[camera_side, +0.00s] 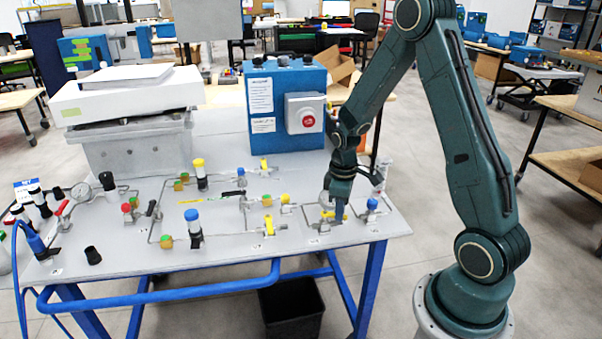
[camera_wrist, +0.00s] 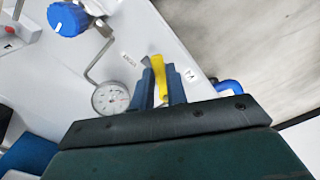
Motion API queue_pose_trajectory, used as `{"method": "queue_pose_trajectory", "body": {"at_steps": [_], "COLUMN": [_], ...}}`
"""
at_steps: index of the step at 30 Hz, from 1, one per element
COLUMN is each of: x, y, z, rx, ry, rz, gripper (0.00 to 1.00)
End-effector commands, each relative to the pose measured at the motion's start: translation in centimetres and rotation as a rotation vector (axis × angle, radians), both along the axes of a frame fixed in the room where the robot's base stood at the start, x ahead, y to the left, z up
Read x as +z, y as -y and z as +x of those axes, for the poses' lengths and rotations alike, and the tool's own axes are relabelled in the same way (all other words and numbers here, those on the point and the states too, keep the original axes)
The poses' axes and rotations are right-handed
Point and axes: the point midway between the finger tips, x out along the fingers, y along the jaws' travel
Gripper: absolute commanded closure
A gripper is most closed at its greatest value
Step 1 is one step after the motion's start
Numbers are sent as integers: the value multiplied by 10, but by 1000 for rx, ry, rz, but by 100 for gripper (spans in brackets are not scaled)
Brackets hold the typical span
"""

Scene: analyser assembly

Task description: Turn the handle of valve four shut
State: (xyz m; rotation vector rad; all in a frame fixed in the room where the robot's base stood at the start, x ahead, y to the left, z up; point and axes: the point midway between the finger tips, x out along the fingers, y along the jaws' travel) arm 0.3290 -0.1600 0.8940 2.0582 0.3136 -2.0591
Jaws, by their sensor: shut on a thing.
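My gripper (camera_side: 340,210) is low over the right end of the panel in the side view. In the wrist view its two blue-green fingers (camera_wrist: 161,88) are shut on a yellow handle (camera_wrist: 157,68), one finger on each side. The handle's upper end sticks out past the fingertips. A little of the yellow handle (camera_side: 328,214) also shows beside the fingers in the side view. The valve body under it is mostly hidden by the gripper. A white label lies close by, but its mark is too small to read surely.
A round gauge (camera_wrist: 110,97) stands left of the fingers, with a bent pipe and a blue knob (camera_wrist: 69,18) beyond. Another blue knob (camera_side: 372,204) is right of my gripper. Several yellow-handled valves (camera_side: 268,225) are to the left. A blue box (camera_side: 287,108) stands behind.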

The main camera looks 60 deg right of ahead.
Motion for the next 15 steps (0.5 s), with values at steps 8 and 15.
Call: {"method": "queue_pose_trajectory", "body": {"at_steps": [8, 15], "x": [1, 1], "y": [-11, -20], "z": [-1, -1], "rx": [-259, -487], "ry": [2, 1], "rz": [0, 0], "gripper": [100, 100]}}
